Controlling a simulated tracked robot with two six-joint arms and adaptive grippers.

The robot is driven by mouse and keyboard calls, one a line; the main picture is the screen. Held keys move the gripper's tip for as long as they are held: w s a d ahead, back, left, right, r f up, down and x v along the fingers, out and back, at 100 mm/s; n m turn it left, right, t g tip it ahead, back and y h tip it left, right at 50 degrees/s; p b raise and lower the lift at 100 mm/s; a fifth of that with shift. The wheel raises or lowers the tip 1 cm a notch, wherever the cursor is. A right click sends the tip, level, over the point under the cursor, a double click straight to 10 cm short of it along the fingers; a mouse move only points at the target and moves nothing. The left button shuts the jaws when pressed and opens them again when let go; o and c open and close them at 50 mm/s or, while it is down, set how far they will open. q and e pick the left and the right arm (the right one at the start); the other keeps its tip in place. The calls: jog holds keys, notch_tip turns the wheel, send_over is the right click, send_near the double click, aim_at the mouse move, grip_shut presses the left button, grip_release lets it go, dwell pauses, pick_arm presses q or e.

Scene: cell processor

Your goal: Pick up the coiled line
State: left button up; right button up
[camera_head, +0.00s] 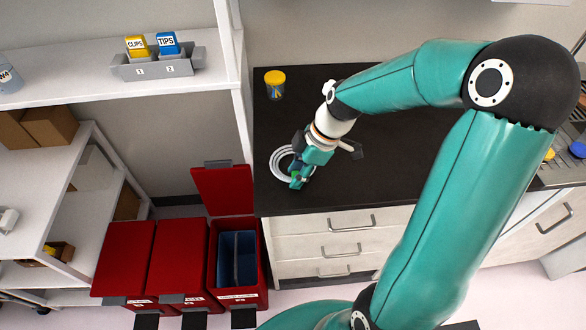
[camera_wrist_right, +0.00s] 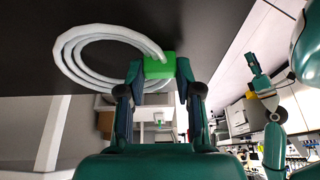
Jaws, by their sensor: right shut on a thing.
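The coiled line (camera_head: 274,165) is a white coil of several loops on the black countertop, near its front left corner. In the right wrist view the coil (camera_wrist_right: 78,72) shows large, with a green block (camera_wrist_right: 160,66) at its end. My right gripper (camera_head: 298,180) reaches down over the right side of the coil and hides part of it. In the right wrist view my right gripper (camera_wrist_right: 158,72) is shut on the green block, one finger on each side. Another teal gripper (camera_wrist_right: 252,64), apparently my left one, shows small at the right there; its jaws are unclear.
A yellow-lidded jar (camera_head: 275,84) stands behind the coil on the black countertop (camera_head: 380,170). Red bins (camera_head: 180,258), one open with a raised lid, stand left of the drawers (camera_head: 335,240). A shelf at upper left holds a grey holder (camera_head: 160,66) with two boxes.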

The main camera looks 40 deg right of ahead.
jog(key=shift+r, duration=0.15)
notch_tip(320, 180, up, 20)
dwell(0.4)
jog(key=shift+o, duration=0.9)
grip_shut()
